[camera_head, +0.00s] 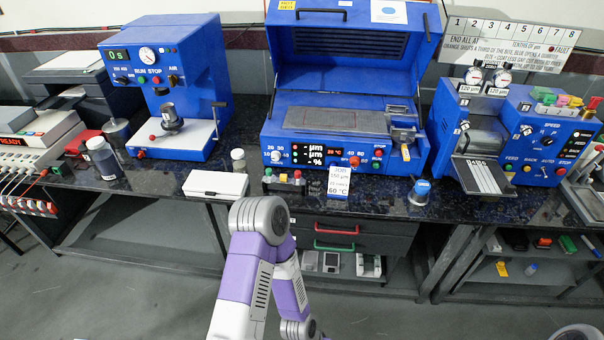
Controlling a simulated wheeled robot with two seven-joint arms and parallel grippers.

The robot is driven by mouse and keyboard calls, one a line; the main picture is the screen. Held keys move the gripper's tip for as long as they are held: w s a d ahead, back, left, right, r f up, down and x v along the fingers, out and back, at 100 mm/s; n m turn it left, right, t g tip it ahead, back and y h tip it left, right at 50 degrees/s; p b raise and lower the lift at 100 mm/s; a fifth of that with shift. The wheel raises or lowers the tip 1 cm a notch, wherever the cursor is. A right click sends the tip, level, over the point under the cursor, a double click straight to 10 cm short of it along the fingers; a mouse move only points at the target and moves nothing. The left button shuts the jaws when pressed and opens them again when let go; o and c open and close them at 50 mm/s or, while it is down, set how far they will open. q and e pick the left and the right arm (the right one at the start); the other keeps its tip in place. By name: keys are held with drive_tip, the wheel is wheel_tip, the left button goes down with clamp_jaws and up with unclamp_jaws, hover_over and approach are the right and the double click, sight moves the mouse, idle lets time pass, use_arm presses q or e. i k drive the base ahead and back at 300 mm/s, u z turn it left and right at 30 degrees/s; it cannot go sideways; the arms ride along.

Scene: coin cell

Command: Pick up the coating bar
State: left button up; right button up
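The blue coating machine (345,75) stands open in the middle of the bench, with a flat grey bed (335,120) under its raised lid. A small silver-and-yellow piece (403,135) sits at the right end of the bed; I cannot tell whether it is the coating bar. No other bar is clearly recognisable. A purple and white arm of mine (246,280) rises from the bottom centre, bent at a grey joint in front of the bench. Neither gripper shows. A small grey part of mine is at the bottom right edge.
A blue mixer-like machine (170,80) stands left and a blue roller machine (515,130) right. Bare worktop lies right of the card.

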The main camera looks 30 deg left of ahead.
sight(282, 182)
drive_tip(key=u, duration=0.55)
drive_tip(key=i, duration=0.8)
drive_tip(key=u, duration=0.75)
